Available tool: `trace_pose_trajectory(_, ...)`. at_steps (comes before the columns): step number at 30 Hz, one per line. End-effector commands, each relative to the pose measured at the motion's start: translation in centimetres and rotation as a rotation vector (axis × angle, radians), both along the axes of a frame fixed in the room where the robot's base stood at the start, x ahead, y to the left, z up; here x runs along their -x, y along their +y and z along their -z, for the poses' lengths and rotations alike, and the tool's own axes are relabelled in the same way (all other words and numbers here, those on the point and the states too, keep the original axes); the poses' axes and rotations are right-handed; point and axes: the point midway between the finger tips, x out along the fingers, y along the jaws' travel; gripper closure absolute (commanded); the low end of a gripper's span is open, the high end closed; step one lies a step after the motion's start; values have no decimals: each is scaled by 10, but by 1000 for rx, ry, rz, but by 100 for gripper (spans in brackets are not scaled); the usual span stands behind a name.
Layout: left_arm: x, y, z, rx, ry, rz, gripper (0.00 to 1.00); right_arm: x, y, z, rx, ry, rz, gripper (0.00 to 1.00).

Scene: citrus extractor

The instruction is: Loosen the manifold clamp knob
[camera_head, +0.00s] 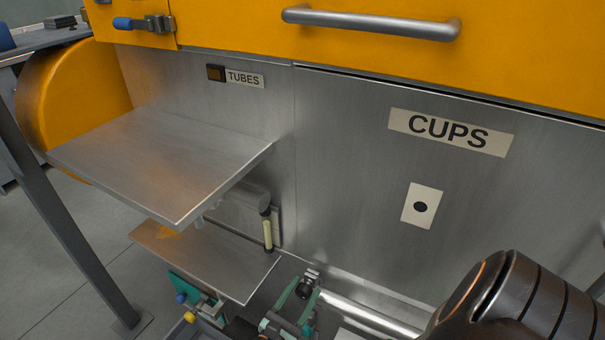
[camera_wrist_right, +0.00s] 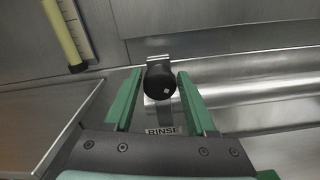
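A round black knob (camera_wrist_right: 160,82) with a small white mark sits on a metal bracket at the steel pipe in the right wrist view. It also shows small at the bottom of the head view (camera_head: 304,289). A RINSE label (camera_wrist_right: 162,132) is below it. My right gripper (camera_wrist_right: 160,76) has its two green fingers apart, one on each side of the knob. A thin gap seems to show beside the knob, so I see no clear grip. The same gripper shows in the head view (camera_head: 303,292). My left gripper is not in view.
A steel shelf (camera_head: 160,155) and a lower tray (camera_head: 205,258) stand left of the knob. A cream-coloured tube (camera_head: 267,232) is upright near the wall. The steel pipe (camera_head: 370,318) runs right along the panel. A teal bracket (camera_head: 190,291) is at lower left.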

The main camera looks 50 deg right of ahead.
Motion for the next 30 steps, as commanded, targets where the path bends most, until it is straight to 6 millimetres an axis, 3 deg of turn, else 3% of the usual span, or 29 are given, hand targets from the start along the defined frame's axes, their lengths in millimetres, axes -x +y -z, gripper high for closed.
trace_pose_trajectory(2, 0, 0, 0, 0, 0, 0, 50, 0, 0, 0, 0, 0, 0, 54)
trace_pose_trajectory(14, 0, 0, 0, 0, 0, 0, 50, 0, 0, 0, 1, 0, 1, 99)
trace_pose_trajectory(23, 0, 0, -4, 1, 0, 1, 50, 0, 0, -1, 6, 17, 2, 100)
trace_pose_trajectory(30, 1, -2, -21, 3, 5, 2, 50, 0, 0, -5, 35, 119, 3, 100)
